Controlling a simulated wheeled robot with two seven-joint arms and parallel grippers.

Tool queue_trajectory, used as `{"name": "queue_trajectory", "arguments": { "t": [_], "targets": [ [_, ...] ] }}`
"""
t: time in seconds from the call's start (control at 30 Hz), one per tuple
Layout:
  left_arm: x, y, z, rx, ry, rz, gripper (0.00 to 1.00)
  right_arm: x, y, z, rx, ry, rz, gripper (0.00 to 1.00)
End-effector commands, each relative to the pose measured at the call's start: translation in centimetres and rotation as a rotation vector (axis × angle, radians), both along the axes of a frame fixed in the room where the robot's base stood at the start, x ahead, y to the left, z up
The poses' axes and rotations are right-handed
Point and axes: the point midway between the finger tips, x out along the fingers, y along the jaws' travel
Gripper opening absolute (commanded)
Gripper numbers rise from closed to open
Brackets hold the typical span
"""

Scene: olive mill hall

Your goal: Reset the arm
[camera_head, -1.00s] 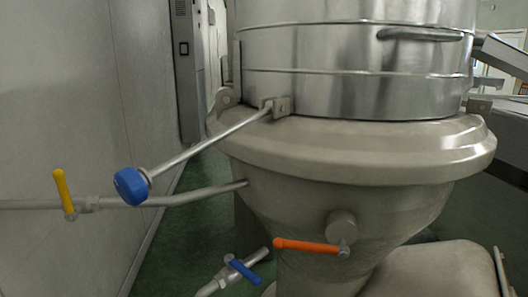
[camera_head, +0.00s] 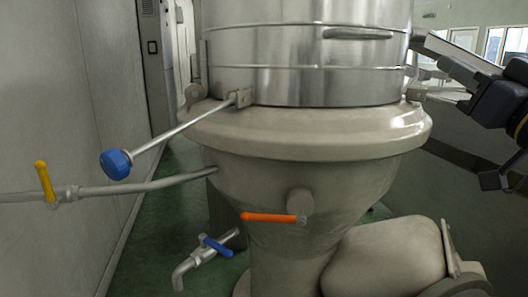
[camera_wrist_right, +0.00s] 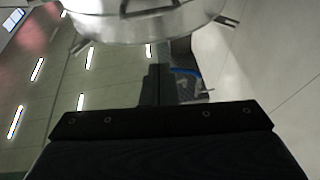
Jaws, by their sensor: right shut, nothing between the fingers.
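My right gripper (camera_head: 492,181) is at the right edge of the head view, dark and partly cut off by the frame. It is shut and empty, clear of the machine. In the right wrist view its dark fingers (camera_wrist_right: 154,84) sit together above the black gripper body. The steel and beige mill vessel (camera_head: 310,130) stands in the middle of the head view, left of this gripper. Its steel drum (camera_wrist_right: 150,22) shows at the top of the wrist view. My left gripper is out of view.
An orange lever (camera_head: 272,217) lies level on the vessel. A blue knob (camera_head: 116,164) on a rod, a yellow valve lever (camera_head: 45,181) and a blue valve lever (camera_head: 217,246) stick out on the left. A beige rounded housing (camera_head: 388,258) stands low right.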

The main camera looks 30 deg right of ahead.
Motion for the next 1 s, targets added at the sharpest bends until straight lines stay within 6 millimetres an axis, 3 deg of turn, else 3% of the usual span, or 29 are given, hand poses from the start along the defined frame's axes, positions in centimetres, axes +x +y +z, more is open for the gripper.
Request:
{"name": "queue_trajectory", "arguments": {
  "t": [0.27, 0.37, 0.5, 0.7, 0.8, 1.0],
  "targets": [
    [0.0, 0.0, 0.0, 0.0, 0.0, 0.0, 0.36, 5.4, 4.7, -7.9, 0.06, 0.237, 0.119, 0.0],
    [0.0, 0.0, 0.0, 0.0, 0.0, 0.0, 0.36, 7.6, 7.3, -12.8, 0.096, 0.372, 0.177, 0.0],
    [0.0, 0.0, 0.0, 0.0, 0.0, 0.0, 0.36, 9.5, 11.9, -22.2, 0.178, 0.624, 0.269, 0.0],
    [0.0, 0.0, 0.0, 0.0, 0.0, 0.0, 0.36, 8.4, 17.6, -34.6, 0.303, 0.967, 0.361, 0.0],
    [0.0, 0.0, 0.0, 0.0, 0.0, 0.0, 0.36, 7.0, 19.5, -38.9, 0.355, 1.094, 0.387, 0.0],
    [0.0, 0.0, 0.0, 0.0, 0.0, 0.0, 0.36, 3.6, 22.5, -45.5, 0.441, 1.305, 0.418, 0.0]
  ]
}}
